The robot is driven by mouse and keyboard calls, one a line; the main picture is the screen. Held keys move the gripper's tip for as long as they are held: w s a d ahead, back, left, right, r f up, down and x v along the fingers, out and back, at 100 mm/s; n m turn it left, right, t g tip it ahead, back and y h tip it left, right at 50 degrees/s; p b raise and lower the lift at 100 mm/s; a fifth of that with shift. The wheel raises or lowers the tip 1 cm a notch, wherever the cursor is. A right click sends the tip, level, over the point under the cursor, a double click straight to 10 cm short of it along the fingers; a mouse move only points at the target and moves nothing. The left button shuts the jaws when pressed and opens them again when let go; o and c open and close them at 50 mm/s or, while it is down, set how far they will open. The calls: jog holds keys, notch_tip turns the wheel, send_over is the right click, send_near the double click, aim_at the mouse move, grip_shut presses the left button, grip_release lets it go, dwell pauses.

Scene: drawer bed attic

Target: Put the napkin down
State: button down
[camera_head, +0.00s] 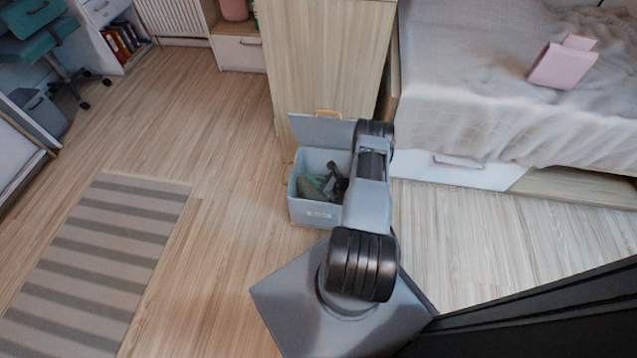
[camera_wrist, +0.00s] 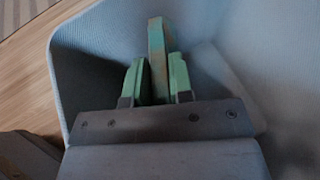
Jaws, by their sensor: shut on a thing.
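The napkin (camera_wrist: 157,45) is a thin green and brown folded piece, seen nearly edge-on in the wrist view. My gripper (camera_wrist: 156,78) is shut on it, with one green finger on each side. In the head view my gripper (camera_head: 336,182) reaches down into an open grey-blue storage box. A green and brown patch, apparently the napkin (camera_head: 311,188), shows inside the box beside the gripper. The box walls surround the gripper and napkin in the wrist view. I cannot tell whether the napkin touches the box floor. My arm hides the box's right side.
The storage box (camera_head: 313,215) stands on the wooden floor against a tall wooden cabinet (camera_head: 325,55), its lid (camera_head: 318,131) raised at the back. A bed (camera_head: 470,90) with a pink item (camera_head: 562,66) is at right. A striped rug (camera_head: 95,260) lies left, with clear floor between.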

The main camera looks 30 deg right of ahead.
jog(key=shift+f+b, duration=0.3)
jog(key=shift+f, duration=0.1)
jog(key=c, duration=1)
grip_release()
jog(key=shift+r, duration=0.1)
